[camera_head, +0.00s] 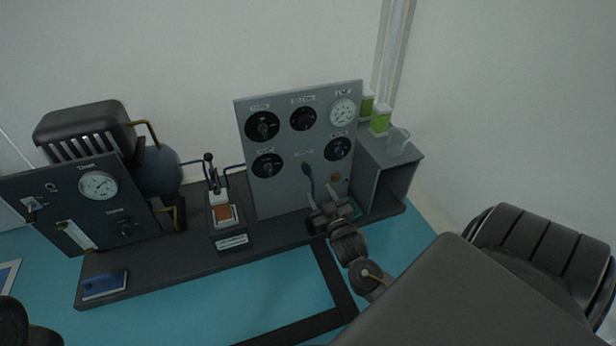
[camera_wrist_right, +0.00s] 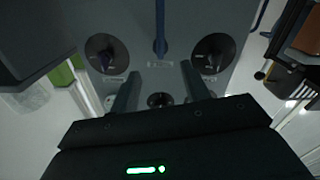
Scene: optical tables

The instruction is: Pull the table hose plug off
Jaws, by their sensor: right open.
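The blue hose plug (camera_head: 306,168) sits on the front of the grey gauge panel (camera_head: 287,100), below its middle, with a blue hose hanging down from it. In the right wrist view the plug (camera_wrist_right: 160,46) and its hose show at the top middle, between two round black dials. My right gripper (camera_head: 326,213) is in front of the lower panel, below the plug. In the wrist view its fingers (camera_wrist_right: 157,80) are spread apart, with nothing between them, and the plug lies beyond the tips.
A shelf box (camera_head: 408,171) with a glass beaker (camera_head: 398,142) and green-labelled containers (camera_head: 380,120) adjoins the panel's right side. A small lever device (camera_head: 222,215) and a dark gauge unit (camera_head: 75,205) stand left. The blue tabletop (camera_head: 190,318) in front is partly clear.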

